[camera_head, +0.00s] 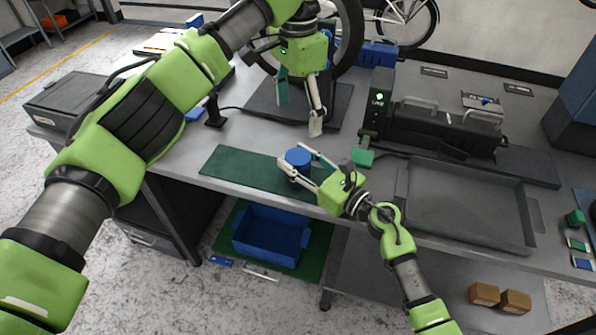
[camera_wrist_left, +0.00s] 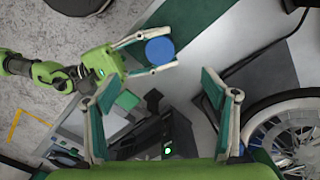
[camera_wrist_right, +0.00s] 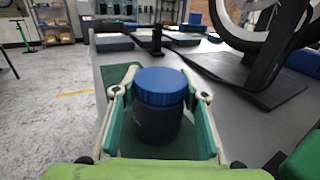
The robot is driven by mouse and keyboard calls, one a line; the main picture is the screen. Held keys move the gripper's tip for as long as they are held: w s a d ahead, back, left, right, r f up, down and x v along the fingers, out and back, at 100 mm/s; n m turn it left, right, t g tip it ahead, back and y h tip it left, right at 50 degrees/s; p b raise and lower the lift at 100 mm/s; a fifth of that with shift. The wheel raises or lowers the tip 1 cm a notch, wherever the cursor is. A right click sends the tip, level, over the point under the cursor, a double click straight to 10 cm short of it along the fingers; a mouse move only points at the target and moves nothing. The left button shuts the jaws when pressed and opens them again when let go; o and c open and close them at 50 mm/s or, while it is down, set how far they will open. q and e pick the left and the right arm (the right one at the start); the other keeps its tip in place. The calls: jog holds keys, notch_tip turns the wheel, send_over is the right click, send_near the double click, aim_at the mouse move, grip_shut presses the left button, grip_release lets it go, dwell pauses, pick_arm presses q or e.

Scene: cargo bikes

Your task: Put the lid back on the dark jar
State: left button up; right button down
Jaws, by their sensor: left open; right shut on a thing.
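The dark jar (camera_wrist_right: 155,125) stands upright with the ribbed blue lid (camera_wrist_right: 161,87) on its mouth. The lid looks level; I cannot tell whether it is tightened. In the head view the lid (camera_head: 298,156) shows above the green mat (camera_head: 232,165). My right gripper (camera_head: 293,160) is shut on the jar's body, one finger on each side, below the lid. My left gripper (camera_head: 299,107) is open and empty, above and behind the jar. In the left wrist view the lid (camera_wrist_left: 159,51) lies beyond the open fingers, apart from them.
A grey tray (camera_head: 470,235) lies on the bench to the right, with a black device (camera_head: 440,125) behind it. A bike wheel and dark stand (camera_head: 262,105) are behind my left gripper. A blue bin (camera_head: 270,238) sits below the bench's front edge.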

pick_arm(q)
jog(key=shift+r, duration=2.3)
pick_arm(e)
jog(key=shift+f, duration=0.1)
jog(key=c, duration=1.2)
grip_release()
jog(key=v, duration=1.2)
